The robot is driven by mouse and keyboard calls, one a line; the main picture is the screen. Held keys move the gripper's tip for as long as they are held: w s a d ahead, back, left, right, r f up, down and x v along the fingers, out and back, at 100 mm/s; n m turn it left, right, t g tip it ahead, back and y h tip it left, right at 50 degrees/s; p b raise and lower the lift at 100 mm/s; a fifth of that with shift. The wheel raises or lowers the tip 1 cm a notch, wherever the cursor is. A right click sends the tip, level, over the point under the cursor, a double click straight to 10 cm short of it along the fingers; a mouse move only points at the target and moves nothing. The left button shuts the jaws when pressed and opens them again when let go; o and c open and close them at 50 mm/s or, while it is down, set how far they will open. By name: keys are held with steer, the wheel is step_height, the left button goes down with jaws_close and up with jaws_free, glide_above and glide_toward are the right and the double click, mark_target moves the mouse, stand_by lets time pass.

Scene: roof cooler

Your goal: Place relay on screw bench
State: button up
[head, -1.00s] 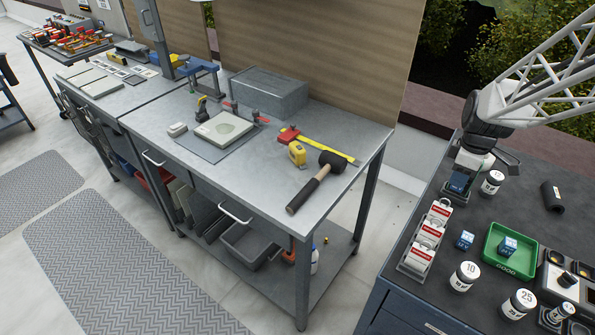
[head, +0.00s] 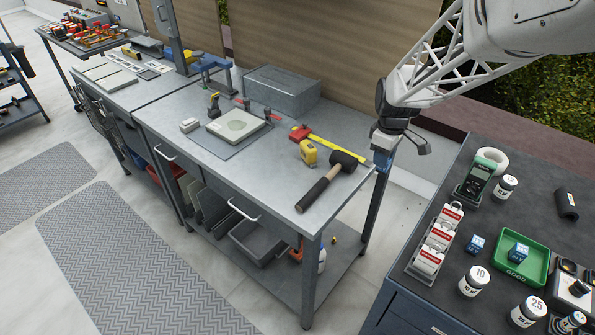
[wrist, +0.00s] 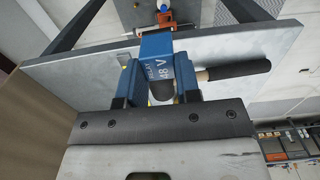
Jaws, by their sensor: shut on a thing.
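My gripper (head: 383,150) is shut on a blue relay (head: 381,162) at the far right corner of the middle metal bench (head: 265,178), likely the screw bench. In the wrist view the relay (wrist: 160,58) sits between the two blue fingers, its "48 V" label showing, with the bench (wrist: 225,48) beyond it. I cannot tell the height of the relay over the bench edge. Another blue relay (head: 476,243) stands on the right dark bench, and one more (head: 518,252) lies in the green tray (head: 542,268).
The front middle is bare. A gap separates it from the right dark bench (head: 455,188), which holds jars and a meter.

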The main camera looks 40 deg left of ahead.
steer(key=s+a, duration=0.2)
steer(key=a, duration=0.2)
steer(key=s+a+f, duration=0.1)
steer(key=s+a, duration=0.1)
steer(key=a, duration=0.2)
steer(key=s+a, duration=0.2)
steer(key=a, duration=0.2)
steer(key=shift+a+f, duration=0.15)
steer(key=shift+a, duration=0.05)
steer(key=s+a+f, duration=0.1)
steer(key=s+a, duration=0.6)
steer(key=a, duration=0.3)
steer(key=shift+s+a+f, duration=0.2)
steer(key=shift+s+a, duration=0.1)
steer(key=shift+s, duration=0.1)
steer(key=w+a, duration=0.3)
steer(key=a, duration=0.1)
steer(key=w+a+f, duration=0.1)
steer(key=w+a, duration=0.2)
steer(key=a, duration=0.1)
steer(key=w+a, duration=0.3)
steer(key=a, duration=0.2)
steer(key=shift+w+f, duration=0.25)
steer(key=shift+d, duration=0.1)
steer(key=shift+f, duration=1.75)
steer(key=shift+f, duration=0.15)
